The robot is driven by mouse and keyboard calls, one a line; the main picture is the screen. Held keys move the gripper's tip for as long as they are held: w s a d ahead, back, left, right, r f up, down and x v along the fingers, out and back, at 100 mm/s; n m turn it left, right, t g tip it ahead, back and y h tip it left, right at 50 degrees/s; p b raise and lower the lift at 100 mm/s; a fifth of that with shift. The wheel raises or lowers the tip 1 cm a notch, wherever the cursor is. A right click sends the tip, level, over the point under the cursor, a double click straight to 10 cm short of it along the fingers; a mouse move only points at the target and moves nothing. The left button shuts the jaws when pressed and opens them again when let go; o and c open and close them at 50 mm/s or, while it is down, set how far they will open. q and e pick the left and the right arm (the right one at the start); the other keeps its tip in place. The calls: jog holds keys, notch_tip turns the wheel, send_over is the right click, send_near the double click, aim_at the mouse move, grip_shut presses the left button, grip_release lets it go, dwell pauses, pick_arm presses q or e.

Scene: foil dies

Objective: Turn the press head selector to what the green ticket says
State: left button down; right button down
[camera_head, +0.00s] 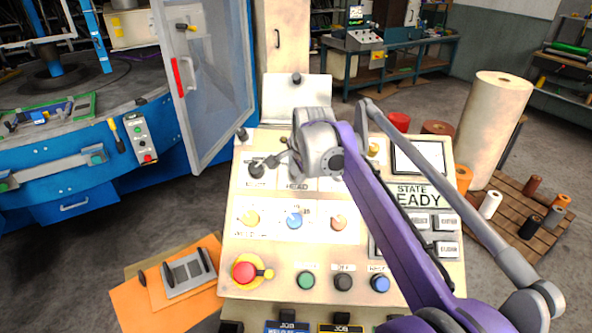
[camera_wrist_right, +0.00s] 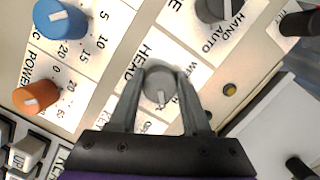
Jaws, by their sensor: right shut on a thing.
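The head selector (camera_wrist_right: 160,92) is a round grey knob with a pale pointer line, beside a "HEAD" label on the white control panel (camera_head: 262,206). My right gripper (camera_wrist_right: 160,80) is shut on it, one finger on each side. The pointer points toward the bottom of the wrist view. The position labels are partly covered by the fingers and too small to read fully. In the head view my purple arm and wrist hide the knob and fingertips. No green ticket can be made out; job cards are cut off at the bottom edge. My left gripper is not in view.
A hand/auto knob (camera_head: 257,168) is near my right gripper. Blue (camera_head: 294,220) and orange (camera_head: 338,222) knobs sit below. A red stop button (camera_head: 244,272) and several push buttons line the front. The panel screen reads "STATE READY" (camera_head: 425,196). Foil rolls stand at right.

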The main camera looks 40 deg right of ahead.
jog(key=shift+c, duration=1.8)
grip_release()
jog(key=v, duration=1.1)
jog(key=shift+f, duration=0.1)
